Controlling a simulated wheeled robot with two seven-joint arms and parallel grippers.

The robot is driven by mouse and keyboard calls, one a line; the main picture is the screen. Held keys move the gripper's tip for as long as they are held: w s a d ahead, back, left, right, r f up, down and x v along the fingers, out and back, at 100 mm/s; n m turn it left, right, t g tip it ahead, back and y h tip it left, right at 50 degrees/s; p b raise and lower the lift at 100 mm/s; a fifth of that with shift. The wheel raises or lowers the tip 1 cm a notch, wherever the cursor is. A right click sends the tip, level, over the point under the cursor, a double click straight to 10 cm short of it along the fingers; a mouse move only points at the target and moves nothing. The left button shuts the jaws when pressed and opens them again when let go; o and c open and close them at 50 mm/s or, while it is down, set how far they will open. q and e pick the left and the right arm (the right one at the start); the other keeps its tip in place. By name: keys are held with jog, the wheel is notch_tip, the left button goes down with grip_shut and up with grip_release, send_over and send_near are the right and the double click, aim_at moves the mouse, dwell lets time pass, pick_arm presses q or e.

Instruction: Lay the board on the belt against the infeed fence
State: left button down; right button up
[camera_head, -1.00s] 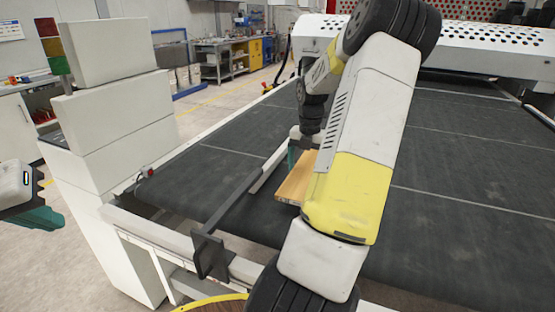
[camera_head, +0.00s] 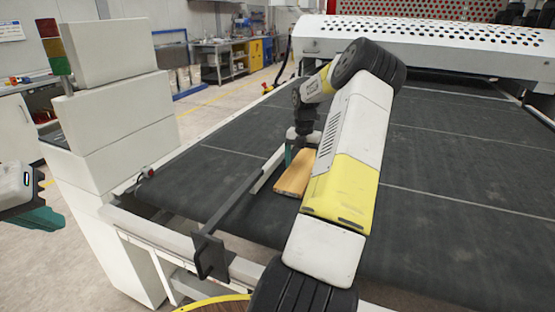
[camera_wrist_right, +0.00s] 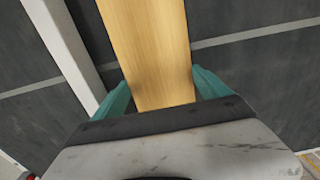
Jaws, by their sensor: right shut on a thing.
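The board (camera_head: 294,175) is a light wooden plank, low over or on the dark belt (camera_head: 440,150); I cannot tell if it touches. My right gripper (camera_head: 292,155) is shut on its far end in the head view. In the right wrist view the teal fingers (camera_wrist_right: 160,90) sit either side of the board (camera_wrist_right: 150,45). A pale bar (camera_wrist_right: 62,45) runs left of the board in the wrist view, with a dark wedge-shaped gap between. My left gripper (camera_head: 38,216) is at the left edge, partly cut off.
A perforated white machine hood (camera_head: 430,42) spans the far end of the belt. A white cabinet (camera_head: 115,120) with a signal light stands at left. A rounded wooden top with a yellow edge (camera_head: 215,302) shows at the bottom. The belt right of my arm is clear.

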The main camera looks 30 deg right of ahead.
jog(key=o, duration=1.6)
jog(key=shift+f, duration=0.1)
